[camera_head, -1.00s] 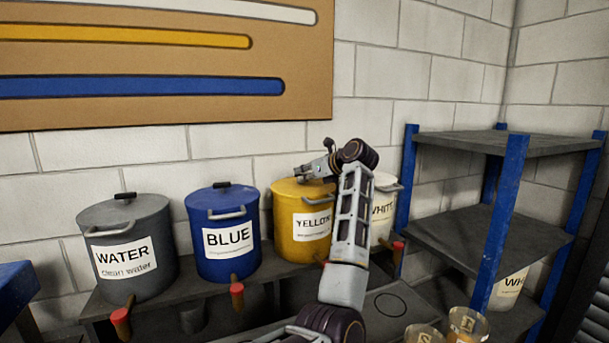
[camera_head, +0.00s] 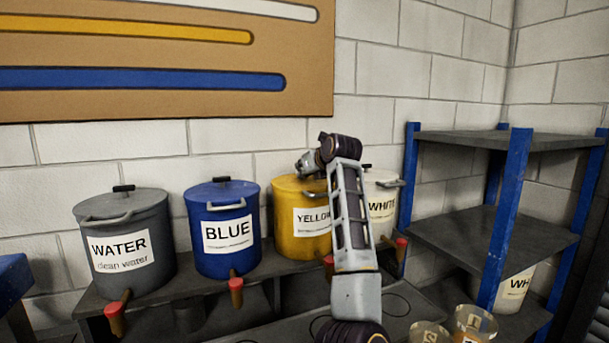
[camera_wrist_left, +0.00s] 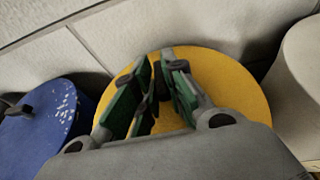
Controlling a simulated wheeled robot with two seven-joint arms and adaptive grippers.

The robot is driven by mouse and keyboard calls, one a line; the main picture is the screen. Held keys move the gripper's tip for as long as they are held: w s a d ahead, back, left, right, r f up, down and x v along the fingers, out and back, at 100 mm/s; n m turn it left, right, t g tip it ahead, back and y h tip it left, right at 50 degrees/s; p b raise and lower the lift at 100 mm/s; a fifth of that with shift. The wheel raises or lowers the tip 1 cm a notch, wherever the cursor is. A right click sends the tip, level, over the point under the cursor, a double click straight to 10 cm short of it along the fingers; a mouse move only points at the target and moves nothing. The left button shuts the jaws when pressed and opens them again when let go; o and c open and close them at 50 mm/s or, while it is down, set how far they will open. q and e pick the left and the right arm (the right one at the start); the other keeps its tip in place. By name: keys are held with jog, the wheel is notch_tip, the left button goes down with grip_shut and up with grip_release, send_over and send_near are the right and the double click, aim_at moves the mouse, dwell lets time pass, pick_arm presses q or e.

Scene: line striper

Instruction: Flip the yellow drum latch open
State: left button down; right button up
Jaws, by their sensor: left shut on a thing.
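The yellow drum (camera_head: 284,222) stands on the bench between the blue and white drums, its label partly behind my left arm. My left gripper (camera_head: 305,168) is over the top of its lid. My right gripper is in neither view.
The blue drum (camera_head: 227,245) and grey water drum (camera_head: 125,235) stand to the left, the white drum (camera_head: 383,212) close on the right. Red-ended taps stick out in front. A blue-post shelf (camera_head: 500,215) stands at right. Open cups (camera_head: 472,326) are at lower right.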

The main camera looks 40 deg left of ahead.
pick_arm(q)
jog(key=shift+f+m+t, duration=0.1)
jog(key=shift+m+t, duration=0.2)
jog(key=shift+b, duration=0.3)
jog(key=c, duration=1.5)
grip_release()
jog(key=shift+v, duration=6.05)
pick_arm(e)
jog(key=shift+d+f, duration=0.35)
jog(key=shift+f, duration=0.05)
pick_arm(q)
jog(key=shift+s+a, duration=0.1)
jog(key=shift+s, duration=0.05)
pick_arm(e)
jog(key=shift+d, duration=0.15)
